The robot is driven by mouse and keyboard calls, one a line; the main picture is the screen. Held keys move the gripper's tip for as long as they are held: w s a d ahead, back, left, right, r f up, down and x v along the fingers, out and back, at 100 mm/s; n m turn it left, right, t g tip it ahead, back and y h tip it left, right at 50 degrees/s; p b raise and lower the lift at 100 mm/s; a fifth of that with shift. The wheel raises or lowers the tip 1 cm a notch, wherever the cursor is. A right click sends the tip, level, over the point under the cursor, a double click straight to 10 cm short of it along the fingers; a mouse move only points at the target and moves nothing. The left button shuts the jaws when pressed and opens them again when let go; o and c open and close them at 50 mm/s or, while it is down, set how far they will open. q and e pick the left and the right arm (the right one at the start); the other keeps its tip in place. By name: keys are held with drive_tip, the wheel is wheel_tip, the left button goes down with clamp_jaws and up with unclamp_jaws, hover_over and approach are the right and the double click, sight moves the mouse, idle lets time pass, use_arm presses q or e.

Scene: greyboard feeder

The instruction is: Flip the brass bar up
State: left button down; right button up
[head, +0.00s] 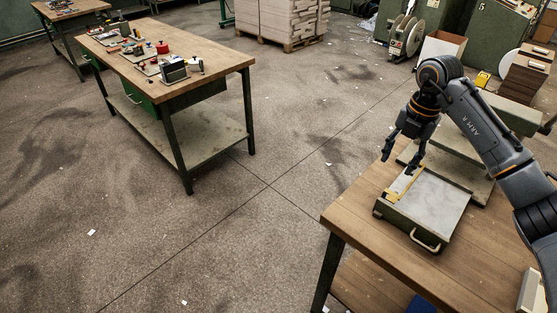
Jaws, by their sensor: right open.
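The brass bar (403,187) is a yellowish strip along the left edge of a flat feeder (441,200) with a pale grey top and dark green sides, on the wooden bench. The bar appears to lie low, close to the feeder's top. My right gripper (399,162) is open, with its fingers pointing down just above and behind the bar's far end. I cannot tell whether a fingertip touches the bar. My left gripper is not in view.
A pale handle (425,240) sticks out of the feeder's front. The wooden bench (385,235) is bare left of the feeder. Another workbench (220,68) with tools stands at the back left. Open floor lies between the benches.

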drive_tip(key=a+f+n+t+y, duration=0.1)
drive_tip(key=a+n+t+y, duration=0.25)
drive_tip(key=a+y, duration=1.3)
drive_tip(key=s+a+r+h, duration=0.1)
drive_tip(key=a+r, duration=0.3)
drive_tip(key=a, duration=0.8)
drive_tip(key=shift+a+r+t+h, duration=0.3)
drive_tip(key=shift+t+h, duration=0.15)
drive_tip(key=shift+h, duration=0.3)
drive_tip(key=shift+s, duration=0.1)
